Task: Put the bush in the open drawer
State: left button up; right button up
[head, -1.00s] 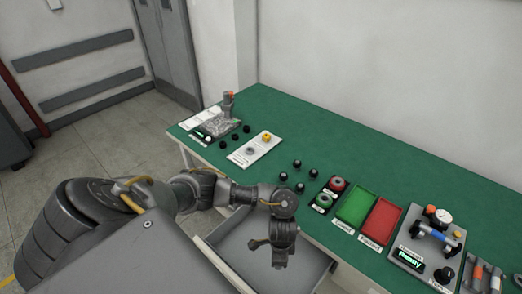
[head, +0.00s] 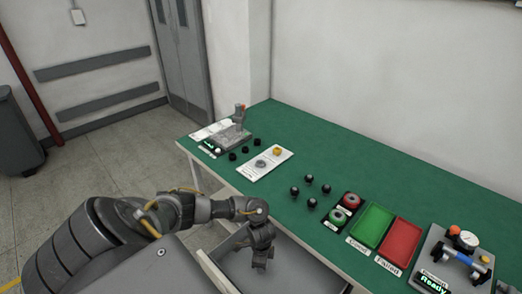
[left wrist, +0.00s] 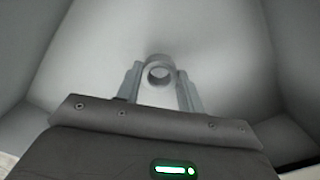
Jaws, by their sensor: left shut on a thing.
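The bush (left wrist: 148,69), a pale grey ring, is held between the fingers of my left gripper (left wrist: 159,80) in the left wrist view. The gripper is shut on it, with a finger on each side. In the head view my left gripper (head: 261,262) points down inside the open drawer (head: 300,272) under the table's front edge. The bush is not clear there. The left wrist view shows the drawer's pale floor (left wrist: 220,45) and walls around the gripper; the gap beneath the bush cannot be told. My right gripper is out of view.
The green table (head: 330,160) stands above the drawer. It carries a white card (head: 247,171) with round parts, several black knobs, a green tray (head: 370,225), a red tray (head: 399,240) and a gauge fixture (head: 458,258). The drawer floor beside my gripper looks clear.

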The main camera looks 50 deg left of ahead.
pick_arm(q)
jog(key=shift+d+f, duration=0.1)
jog(key=shift+f, duration=1.1)
jog(key=o, duration=1.1)
jog(key=shift+f, duration=0.1)
notch_tip(320, 180, up, 12)
jog(key=p, duration=0.2)
jog(key=shift+p, duration=0.3)
